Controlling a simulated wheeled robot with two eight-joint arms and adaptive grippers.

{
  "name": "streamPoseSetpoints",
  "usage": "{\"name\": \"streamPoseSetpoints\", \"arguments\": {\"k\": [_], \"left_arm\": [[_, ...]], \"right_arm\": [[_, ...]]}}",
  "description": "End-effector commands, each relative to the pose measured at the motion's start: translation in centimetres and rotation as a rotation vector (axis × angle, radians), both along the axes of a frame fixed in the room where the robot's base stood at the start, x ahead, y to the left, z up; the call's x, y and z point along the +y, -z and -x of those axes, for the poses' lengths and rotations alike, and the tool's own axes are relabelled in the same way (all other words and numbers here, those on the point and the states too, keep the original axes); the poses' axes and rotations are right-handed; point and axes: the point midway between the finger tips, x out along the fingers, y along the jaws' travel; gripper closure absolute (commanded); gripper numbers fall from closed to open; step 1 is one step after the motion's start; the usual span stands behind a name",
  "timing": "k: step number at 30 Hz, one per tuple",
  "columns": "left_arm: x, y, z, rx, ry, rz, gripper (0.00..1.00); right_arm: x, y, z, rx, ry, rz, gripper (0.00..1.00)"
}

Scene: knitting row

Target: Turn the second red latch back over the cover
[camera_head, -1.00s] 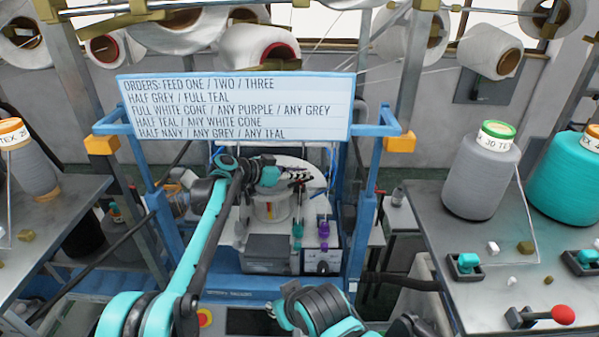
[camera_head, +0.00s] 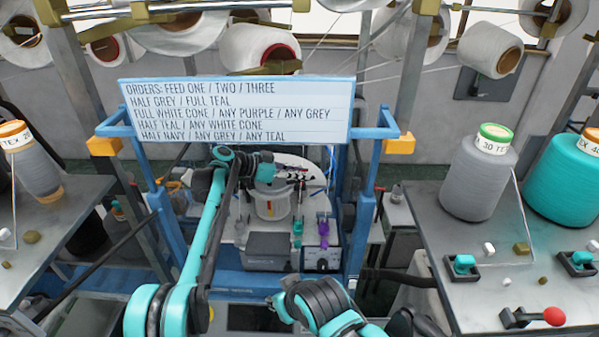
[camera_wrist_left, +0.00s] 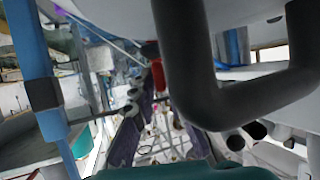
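My left gripper (camera_head: 297,173) is at the white round top (camera_head: 318,184) of the machine in the blue frame, with its fingers toward the right. In the left wrist view its two fingers (camera_wrist_left: 165,135) stand apart with a gap between them, and I see nothing gripped. A small red part (camera_wrist_left: 157,75), possibly a red latch, shows just beyond the left finger; I cannot tell whether they touch. A thick dark U-shaped handle (camera_wrist_left: 235,108) under a white surface, possibly the cover, fills much of that view. The second latch cannot be picked out in the head view.
The blue frame (camera_head: 364,215) with the orders board (camera_head: 235,110) stands around and above the machine. A grey box (camera_head: 270,250) and a purple part (camera_head: 323,229) are in front. The right table (camera_head: 445,240) carries a grey cone (camera_head: 480,180) and a teal cone (camera_head: 565,180).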

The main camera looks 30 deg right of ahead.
Motion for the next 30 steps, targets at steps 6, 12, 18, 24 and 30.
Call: {"name": "streamPoseSetpoints", "arguments": {"k": [6, 12, 18, 24, 30], "left_arm": [[0.0, -0.1, 0.0, 0.001, -0.001, 0.003, 0.70], [0.4, -0.4, -0.2, 0.001, -0.004, 0.004, 0.70], [3.3, -1.6, -0.7, 0.002, -0.006, 0.004, 0.70], [7.3, -3.2, -1.4, 0.001, -0.004, 0.003, 0.70], [9.9, -4.3, -1.8, 0.002, -0.002, 0.002, 0.70]], "right_arm": [[0.0, 0.0, 0.0, 0.000, 0.000, 0.000, 0.70], [0.0, 0.0, 0.0, 0.000, 0.000, 0.000, 0.70], [0.0, 0.0, 0.0, 0.000, 0.000, 0.000, 0.70], [0.0, 0.0, 0.0, 0.000, 0.000, 0.000, 0.70], [0.0, 0.0, 0.0, 0.000, 0.000, 0.000, 0.70]]}}
